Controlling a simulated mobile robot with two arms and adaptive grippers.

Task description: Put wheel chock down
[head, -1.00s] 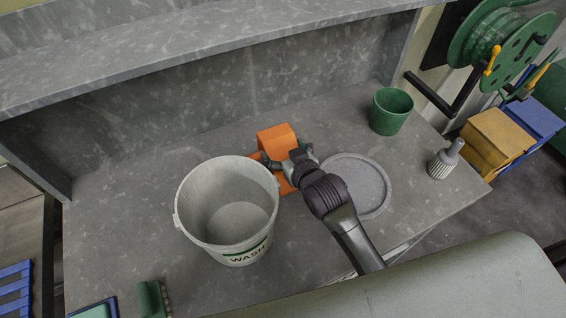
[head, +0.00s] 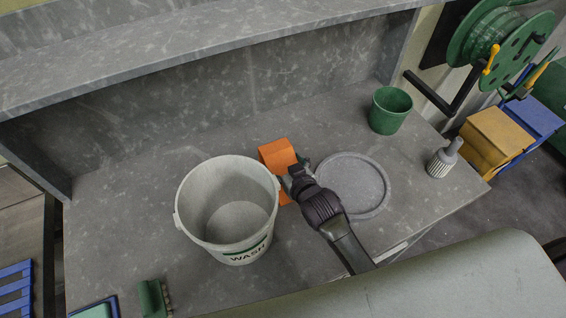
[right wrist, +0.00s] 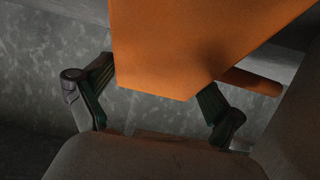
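The orange wheel chock (head: 277,153) is at the middle of the grey counter, just right of the white pail (head: 200,222). Its lower part is partly hidden by the pail and my arm. My right gripper (head: 293,171) is at the chock's near right side. In the right wrist view the chock (right wrist: 185,45) fills the space between the two fingers, whose green pads lie against its sides, so the gripper (right wrist: 158,88) looks shut on it. I cannot tell whether the chock touches the counter. My left gripper is not in view.
A round grey lid (head: 352,183) lies right of my right arm. A green cup (head: 389,112) and a grey-capped bottle (head: 441,163) stand farther right. A green brush (head: 150,297) is at the front left. Clear counter (head: 130,200) lies left of the pail.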

